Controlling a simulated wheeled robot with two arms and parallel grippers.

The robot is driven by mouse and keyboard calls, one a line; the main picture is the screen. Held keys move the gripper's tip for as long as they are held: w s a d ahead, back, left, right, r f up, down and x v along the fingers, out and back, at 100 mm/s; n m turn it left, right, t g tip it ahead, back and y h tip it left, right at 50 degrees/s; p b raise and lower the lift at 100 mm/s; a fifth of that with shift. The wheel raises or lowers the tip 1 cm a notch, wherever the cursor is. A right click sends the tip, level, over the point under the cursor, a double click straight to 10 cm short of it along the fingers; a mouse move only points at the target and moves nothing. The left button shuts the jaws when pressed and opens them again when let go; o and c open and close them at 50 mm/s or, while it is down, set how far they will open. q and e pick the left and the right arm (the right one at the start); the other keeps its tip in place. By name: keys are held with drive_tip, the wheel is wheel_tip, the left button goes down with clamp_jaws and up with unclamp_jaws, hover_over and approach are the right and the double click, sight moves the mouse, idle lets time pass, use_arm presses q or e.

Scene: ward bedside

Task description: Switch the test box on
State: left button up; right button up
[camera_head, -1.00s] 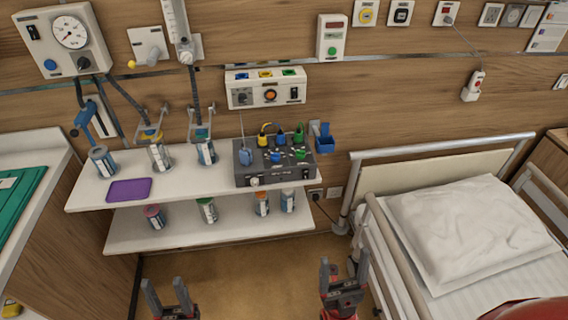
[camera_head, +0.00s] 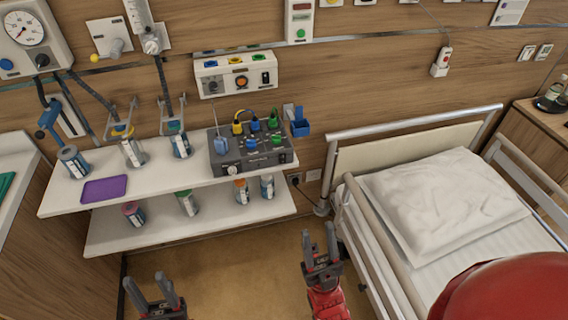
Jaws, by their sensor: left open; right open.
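The test box (camera_head: 276,160) is a dark grey box on the right end of the upper white shelf. It has an antenna, a blue item at its left, and yellow, blue and green plugs with cables on top. A light round knob shows low on its front; I cannot tell a switch position. My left gripper (camera_head: 150,287) is open and empty, low in front of the shelves. My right gripper (camera_head: 319,244) is open and empty, below and right of the box, well apart from it, near the bed.
The bed (camera_head: 425,260) with its metal rails fills the right side. A purple tray (camera_head: 105,189) and several labelled canisters stand on the upper shelf (camera_head: 60,203). A lower shelf (camera_head: 110,238) holds more canisters. A wall panel (camera_head: 236,75) hangs above the box. The floor before the shelves is clear.

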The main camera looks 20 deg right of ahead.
drive_tip(key=w+a+f+n+g+y, duration=0.1)
drive_tip(key=w+g, duration=0.1)
drive_tip(key=w, duration=0.1)
drive_tip(key=w+a+f+n+g+y+b, duration=0.1)
drive_tip(key=w+a+f+n+g, duration=0.1)
drive_tip(key=w+g, duration=0.1)
drive_tip(key=w+a+f+n+g, duration=0.2)
drive_tip(key=g, duration=0.1)
drive_tip(key=shift+w+f+y, duration=0.1)
drive_tip(key=shift+w+y, duration=0.3)
clamp_jaws()
drive_tip(key=w+d+f+n+g+h+b, duration=0.2)
drive_tip(key=w+f+n+g+h+b, duration=0.3)
drive_tip(key=w+f+h, duration=0.75)
drive_tip(key=w+d+f+m+h, duration=0.1)
drive_tip(key=w+d+f+h, duration=0.2)
drive_tip(key=d, duration=0.4)
drive_tip(key=shift+d+g+h+p, duration=0.25)
drive_tip(key=shift+g+h+p, duration=0.15)
drive_tip(key=shift+h, duration=0.05)
